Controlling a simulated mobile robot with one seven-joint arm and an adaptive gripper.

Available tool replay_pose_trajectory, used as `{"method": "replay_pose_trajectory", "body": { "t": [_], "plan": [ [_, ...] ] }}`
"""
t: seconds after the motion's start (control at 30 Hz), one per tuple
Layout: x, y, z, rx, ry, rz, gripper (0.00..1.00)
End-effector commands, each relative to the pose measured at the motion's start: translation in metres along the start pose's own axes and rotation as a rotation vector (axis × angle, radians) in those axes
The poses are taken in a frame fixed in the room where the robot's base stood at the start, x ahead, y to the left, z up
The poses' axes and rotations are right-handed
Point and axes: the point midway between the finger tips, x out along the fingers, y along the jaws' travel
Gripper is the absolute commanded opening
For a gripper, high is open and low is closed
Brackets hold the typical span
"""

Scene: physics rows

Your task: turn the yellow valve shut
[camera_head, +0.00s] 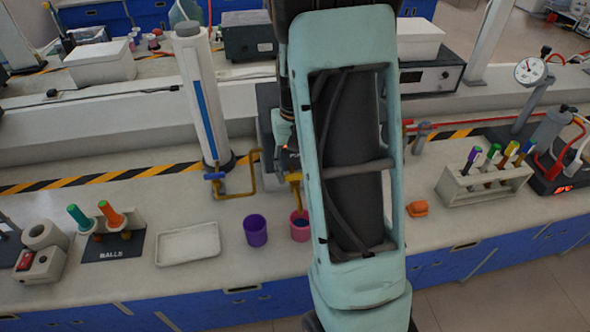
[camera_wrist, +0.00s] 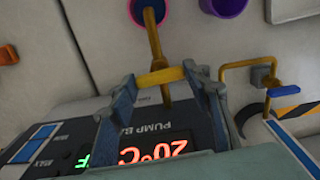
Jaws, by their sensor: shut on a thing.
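The yellow valve (camera_wrist: 162,77) is a short crossbar on a brownish-yellow spout (camera_wrist: 153,42) at the front of the pump bath (camera_wrist: 100,120). In the wrist view my gripper (camera_wrist: 160,82) has a finger at each end of the bar and is shut on it. In the head view the valve (camera_head: 294,178) shows just left of my arm, and my gripper (camera_head: 284,135) is partly hidden behind that arm. The spout points down into a pink cup (camera_head: 300,226) holding dark liquid. The bath's display lies below the fingers in the wrist view.
A purple cup (camera_head: 255,230) stands left of the pink one. A bent brass pipe with a blue handle (camera_head: 214,176) and a tall white column (camera_head: 198,95) are further left. An orange object (camera_head: 417,208) and a tube rack (camera_head: 485,183) are to the right.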

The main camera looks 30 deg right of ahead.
Motion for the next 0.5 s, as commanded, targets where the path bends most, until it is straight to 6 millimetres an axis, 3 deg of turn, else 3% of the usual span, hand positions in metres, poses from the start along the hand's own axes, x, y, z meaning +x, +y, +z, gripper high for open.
{"method": "replay_pose_trajectory", "body": {
  "t": [0.5],
  "plan": [
    [-0.0009, 0.0000, -0.0010, 0.083, 0.003, 0.000, 0.20]
  ]
}}
